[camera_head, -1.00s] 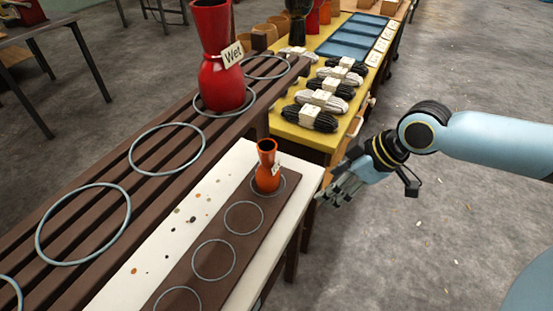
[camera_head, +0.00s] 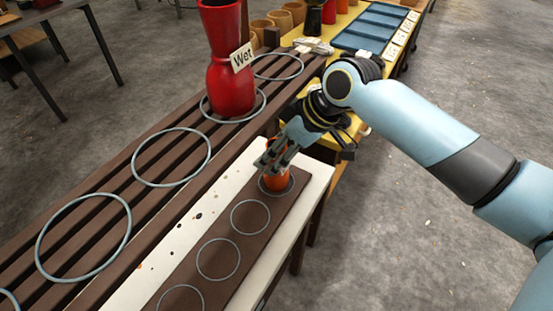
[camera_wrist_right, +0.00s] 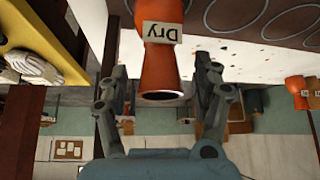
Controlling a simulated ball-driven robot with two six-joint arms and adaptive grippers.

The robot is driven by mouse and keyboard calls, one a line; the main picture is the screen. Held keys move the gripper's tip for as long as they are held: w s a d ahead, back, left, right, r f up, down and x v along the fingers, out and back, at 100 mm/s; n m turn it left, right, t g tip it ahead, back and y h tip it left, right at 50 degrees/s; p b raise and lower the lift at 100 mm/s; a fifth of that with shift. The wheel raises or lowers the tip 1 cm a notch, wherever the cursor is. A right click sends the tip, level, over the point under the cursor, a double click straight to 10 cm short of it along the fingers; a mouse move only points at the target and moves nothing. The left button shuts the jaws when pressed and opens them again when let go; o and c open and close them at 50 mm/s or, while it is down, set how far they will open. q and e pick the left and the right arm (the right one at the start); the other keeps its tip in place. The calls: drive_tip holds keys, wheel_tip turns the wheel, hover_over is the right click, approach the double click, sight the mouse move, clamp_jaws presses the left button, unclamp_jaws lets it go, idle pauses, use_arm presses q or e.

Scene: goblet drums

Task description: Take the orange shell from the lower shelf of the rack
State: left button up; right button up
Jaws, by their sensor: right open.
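The orange shell (camera_head: 277,183) stands upright in the far ring of the brown strip on the lower shelf (camera_head: 322,180) of the rack. My right gripper (camera_head: 268,160) is at its upper part and hides much of it in the head view. In the right wrist view, the shell (camera_wrist_right: 158,72) carries a tag reading "Dry". There the open fingers of the right gripper (camera_wrist_right: 162,68) stand on either side of its neck, with a visible gap at each side. My left gripper is in neither view.
A tall red shell (camera_head: 230,85) tagged "Wet" stands in a ring on the higher slatted shelf (camera_head: 120,180), close to the left. A yellow table (camera_head: 340,25) with blue trays (camera_head: 372,30) lies behind my right arm. Nearer rings on the brown strip are empty.

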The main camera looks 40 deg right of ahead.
sight(279, 183)
drive_tip(key=x, duration=0.4)
drive_tip(key=shift+s, duration=0.1)
clamp_jaws()
idle(0.8)
